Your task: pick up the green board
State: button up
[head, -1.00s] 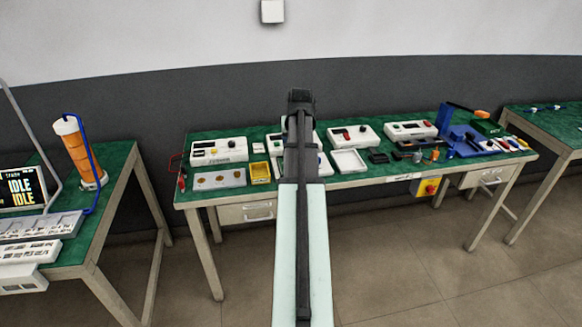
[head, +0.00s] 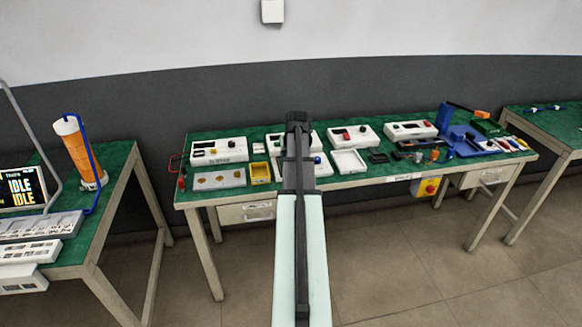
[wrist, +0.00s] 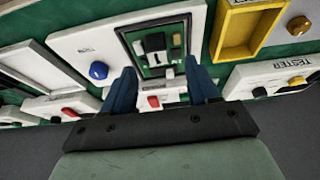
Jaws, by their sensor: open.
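The green board (wrist: 150,46) shows in the wrist view, set in a dark-framed opening of a white housing (wrist: 85,42). Black, tan and white parts sit on it. My gripper (wrist: 160,68) is open, its two blue fingers apart in front of the board's near edge. The fingers seem empty; I cannot tell whether they touch the housing. A blue knob (wrist: 98,71) is left of the board, and a red part shows between the fingers. In the head view, my arm hides the board and my fingertips.
In the wrist view, a yellow tray (wrist: 222,42) lies right of the housing and a white tray (wrist: 42,66) left. In the head view, white testers line the green bench (head: 230,133). A blue fixture (head: 465,141) and tools crowd its right end.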

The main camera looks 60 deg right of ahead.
jog(key=shift+x, duration=2.6)
jog(key=shift+s, duration=0.1)
jog(key=shift+c, duration=0.4)
jog(key=c, duration=1)
jog(key=shift+r, duration=0.15)
